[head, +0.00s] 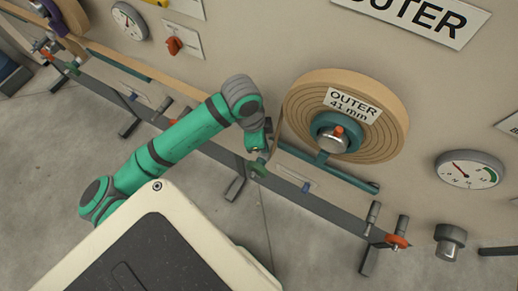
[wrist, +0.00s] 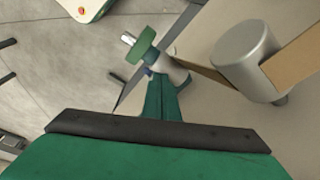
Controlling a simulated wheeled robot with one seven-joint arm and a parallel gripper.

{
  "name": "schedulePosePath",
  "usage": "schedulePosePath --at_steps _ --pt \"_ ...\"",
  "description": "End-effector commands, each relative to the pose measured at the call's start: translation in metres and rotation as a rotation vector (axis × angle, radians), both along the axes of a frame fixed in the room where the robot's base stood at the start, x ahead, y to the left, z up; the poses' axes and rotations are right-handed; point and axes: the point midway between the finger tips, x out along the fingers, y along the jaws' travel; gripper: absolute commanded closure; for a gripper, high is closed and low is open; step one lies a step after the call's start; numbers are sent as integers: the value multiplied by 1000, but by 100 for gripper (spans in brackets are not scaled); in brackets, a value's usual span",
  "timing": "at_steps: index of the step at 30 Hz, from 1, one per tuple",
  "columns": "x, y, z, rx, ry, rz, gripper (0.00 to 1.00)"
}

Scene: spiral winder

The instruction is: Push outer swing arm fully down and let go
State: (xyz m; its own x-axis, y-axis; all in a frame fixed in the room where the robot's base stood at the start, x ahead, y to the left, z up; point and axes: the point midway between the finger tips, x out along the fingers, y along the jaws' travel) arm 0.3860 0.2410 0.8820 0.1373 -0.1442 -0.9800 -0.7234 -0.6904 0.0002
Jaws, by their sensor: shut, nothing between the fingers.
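The outer roll (head: 380,105), labelled "OUTER 41 mm", is mounted on the wall panel in the head view. A teal bar (head: 345,177), which looks like the outer swing arm, slopes down to the right below it. My gripper (head: 257,153) is at the left of the roll, just above a green knob (head: 259,169). In the wrist view my gripper (wrist: 155,75) is shut and empty, its tip close to the green knob (wrist: 141,44). I cannot tell whether it touches. A metal roller (wrist: 245,58) with tan strip beside it is to the right.
A grey rail (head: 320,211) with feet runs below the roll, ending near an orange knob (head: 397,241). A gauge (head: 469,169) and a grey knob (head: 450,240) are on the panel at right. The concrete floor (head: 190,240) is open below the rail.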

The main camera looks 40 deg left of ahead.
Motion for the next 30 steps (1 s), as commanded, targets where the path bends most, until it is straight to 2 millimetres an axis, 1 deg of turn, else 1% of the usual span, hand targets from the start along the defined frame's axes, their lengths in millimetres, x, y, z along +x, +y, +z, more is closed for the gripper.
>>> schedulePosePath --at_steps 21,25,30 --pt "1 -2 43 1 -1 -6 100" --pt "1 -1 48 1 0 -5 100" --pt "1 -2 49 1 0 -3 100"
